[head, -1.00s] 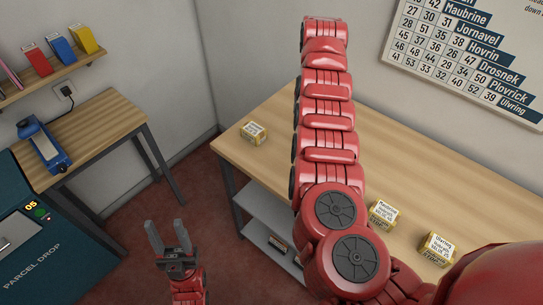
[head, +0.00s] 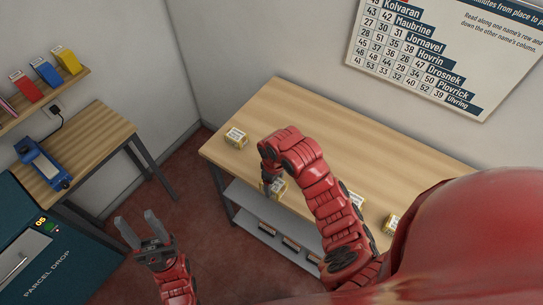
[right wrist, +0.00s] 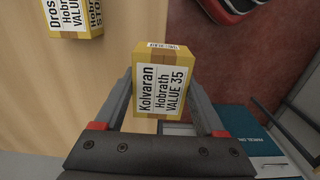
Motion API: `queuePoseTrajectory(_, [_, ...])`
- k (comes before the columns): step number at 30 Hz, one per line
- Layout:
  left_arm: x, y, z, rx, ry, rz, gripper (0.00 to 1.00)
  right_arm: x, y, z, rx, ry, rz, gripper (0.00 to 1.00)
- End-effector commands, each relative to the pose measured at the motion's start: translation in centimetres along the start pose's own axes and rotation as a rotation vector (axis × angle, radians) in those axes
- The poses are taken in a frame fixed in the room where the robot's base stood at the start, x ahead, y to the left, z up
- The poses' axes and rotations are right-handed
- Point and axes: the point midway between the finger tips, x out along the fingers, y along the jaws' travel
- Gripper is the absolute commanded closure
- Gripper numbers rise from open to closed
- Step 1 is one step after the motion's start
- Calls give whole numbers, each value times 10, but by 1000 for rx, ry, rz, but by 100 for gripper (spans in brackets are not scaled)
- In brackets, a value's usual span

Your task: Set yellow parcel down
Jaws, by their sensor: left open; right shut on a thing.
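My right gripper (head: 268,180) is shut on a yellow parcel (head: 277,187) at the front edge of the wooden table (head: 330,125). In the right wrist view this parcel (right wrist: 163,80) sits between the fingers, its white label reading Kolvaran, Hobrath, VALUE 35. It overlaps the table edge there, with red floor to its right. I cannot tell whether it touches the table. Another yellow parcel (head: 235,137) stands on the table's left end and shows in the right wrist view (right wrist: 72,15). My left gripper (head: 139,220) is open and empty, over the floor.
Two more yellow parcels, one (head: 357,199) partly hidden by my arm and one (head: 391,224), are on the table towards the right. A grey shelf (head: 250,205) below holds several small items. A parcel drop (head: 50,260) and a side table (head: 95,145) are at left.

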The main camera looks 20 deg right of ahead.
Motion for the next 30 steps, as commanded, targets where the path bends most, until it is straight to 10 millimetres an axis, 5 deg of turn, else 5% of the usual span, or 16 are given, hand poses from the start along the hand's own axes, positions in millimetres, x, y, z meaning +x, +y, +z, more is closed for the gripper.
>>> queuePoseTrajectory(4, [3, 0, -1, 0, 0, 0, 50, 3, -5, 3, -16, 2, -3, 92])
queuePoseTrajectory(8, [0, 0, 0, 0, 0, 0, 50, 5, 12, -13, -16, 4, -4, 92])
queuePoseTrajectory(23, [-96, 5, 16, 0, 0, 0, 50, 24, 96, -77, -17, 5, 2, 92])
queuePoseTrajectory(30, [-96, 5, 16, 0, 0, 0, 50, 18, 114, -90, -19, 0, 0, 92])
